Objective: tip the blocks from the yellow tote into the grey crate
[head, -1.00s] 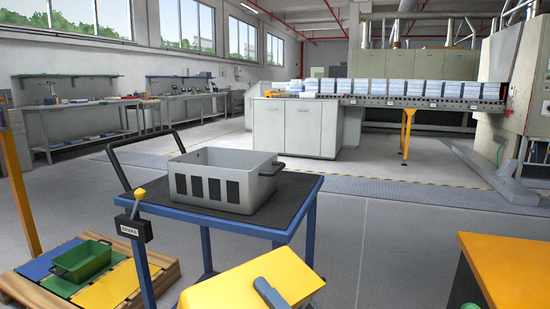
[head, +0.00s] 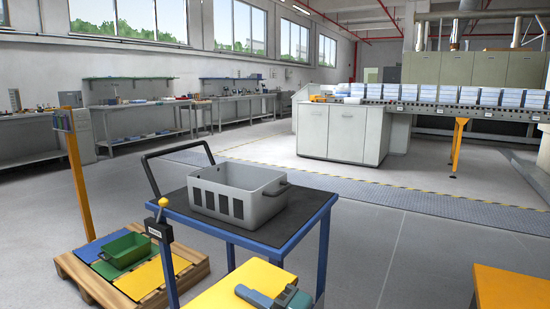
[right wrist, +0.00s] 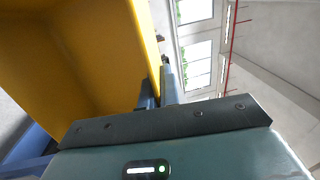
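The grey crate (head: 240,204), with dark slots in its near side, stands upright on the black-topped blue cart (head: 285,232). The yellow tote (head: 225,291) shows only in part at the bottom edge of the head view, in front of the cart. Its yellow walls (right wrist: 95,55) fill the left of the right wrist view. No blocks show in either view. My right gripper (right wrist: 160,92) has its fingers close together on the tote's edge; it also shows in the head view (head: 272,299). My left gripper is not in view.
A brake lever box (head: 160,228) and black handle are on the cart's left. A pallet (head: 135,268) with coloured mats and a green tote (head: 125,250) lies left of the cart. An orange-topped surface (head: 510,287) is at lower right. The floor beyond the cart is clear.

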